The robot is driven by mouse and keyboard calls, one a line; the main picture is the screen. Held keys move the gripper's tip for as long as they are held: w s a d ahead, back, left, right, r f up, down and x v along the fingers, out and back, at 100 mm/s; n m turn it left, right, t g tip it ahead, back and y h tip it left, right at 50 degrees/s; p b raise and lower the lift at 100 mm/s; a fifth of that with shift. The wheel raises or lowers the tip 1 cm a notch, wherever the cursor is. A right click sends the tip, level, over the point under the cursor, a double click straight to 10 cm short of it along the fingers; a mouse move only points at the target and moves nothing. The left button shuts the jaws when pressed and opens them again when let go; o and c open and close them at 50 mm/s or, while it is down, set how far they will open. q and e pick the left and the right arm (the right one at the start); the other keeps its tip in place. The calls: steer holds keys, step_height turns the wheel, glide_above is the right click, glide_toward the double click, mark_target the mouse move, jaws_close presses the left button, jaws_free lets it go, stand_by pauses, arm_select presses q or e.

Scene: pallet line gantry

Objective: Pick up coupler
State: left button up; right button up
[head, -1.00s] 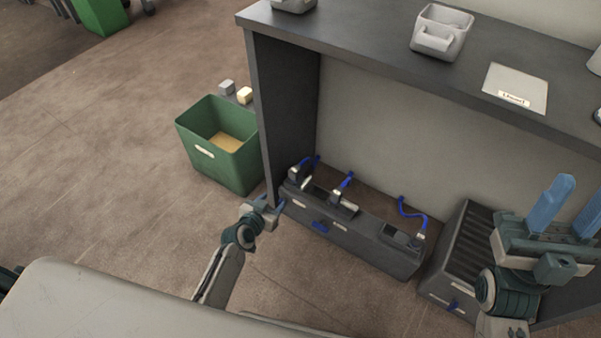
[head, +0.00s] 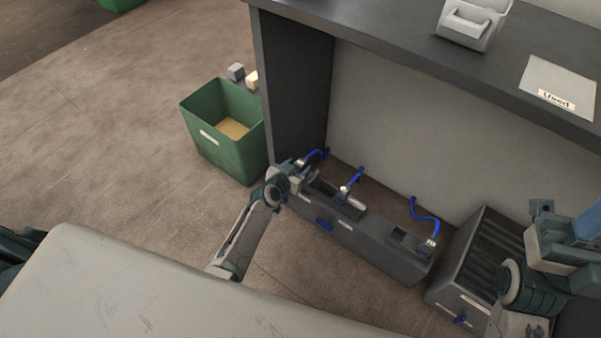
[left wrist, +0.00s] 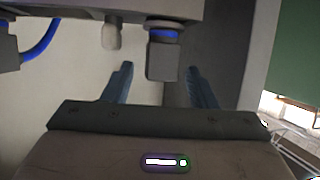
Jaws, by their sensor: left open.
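In the left wrist view a dark grey coupler (left wrist: 163,60) with a blue ring hangs in the picture between the two blue fingers of my left gripper (left wrist: 160,72). The gripper is open, with gaps on both sides of the coupler. In the head view my left gripper (head: 296,176) is at the left end of a long dark floor unit (head: 375,246), hiding much of what sits there. My right gripper (head: 577,240) is at the right edge, partly cut off, and I cannot tell its opening.
Blue hoses (head: 426,212) rise from the unit. A ribbed dark box (head: 480,262) stands right of it. A dark bench (head: 400,45) overhangs, carrying a grey holder (head: 470,30) and a "Used" plate (head: 558,82).

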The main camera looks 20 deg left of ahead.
arm_select(q)
steer(key=x, duration=0.2)
steer(key=shift+w+f+b, duration=0.3)
steer(key=shift+f, duration=0.05)
steer(key=shift+r, duration=0.1)
jaws_close()
